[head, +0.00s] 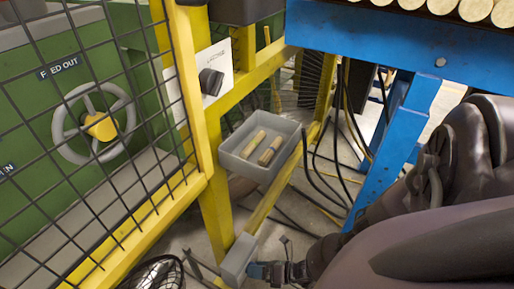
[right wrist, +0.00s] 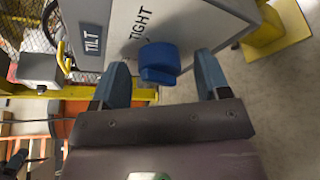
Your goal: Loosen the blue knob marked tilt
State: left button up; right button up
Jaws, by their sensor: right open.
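The blue knob (right wrist: 158,60) sits on a light grey box face in the right wrist view. A plate marked TILT (right wrist: 92,40) and the printed word TIGHT are beside it. My right gripper (right wrist: 162,66) is open, one finger on each side of the knob, with gaps visible on both sides. I cannot tell how deep the fingertips reach. In the head view my right gripper (head: 270,270) is low in the middle, right by a small grey box (head: 238,260); the knob cannot be made out there. My left gripper is not in view.
A grey tray (head: 292,153) with two wooden pieces hangs on the yellow frame above the gripper. A black knob (head: 210,82) is on a white plate higher up. A mesh guard (head: 120,190) is at left, a blue stand (head: 385,150) at right. Cables hang between.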

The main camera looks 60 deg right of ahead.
jog(key=shift+c, duration=0.4)
jog(key=c, duration=0.8)
jog(key=shift+c, duration=0.2)
jog(key=shift+n, duration=0.3)
jog(key=shift+a+r+n+g+h, duration=0.15)
jog(key=shift+n+g+h, duration=0.15)
jog(key=shift+n+h, duration=0.55)
jog(key=shift+n+h+p, duration=0.45)
jog(key=shift+n+p, duration=0.05)
jog(key=shift+n, duration=0.55)
jog(key=shift+a+n+h, duration=0.15)
jog(key=shift+n+h, duration=0.45)
jog(key=shift+n, duration=0.3)
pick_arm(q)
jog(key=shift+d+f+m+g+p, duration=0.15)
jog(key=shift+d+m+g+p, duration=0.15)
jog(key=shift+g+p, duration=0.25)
pick_arm(e)
jog(key=shift+n+h, duration=0.9)
jog(key=shift+n, duration=0.2)
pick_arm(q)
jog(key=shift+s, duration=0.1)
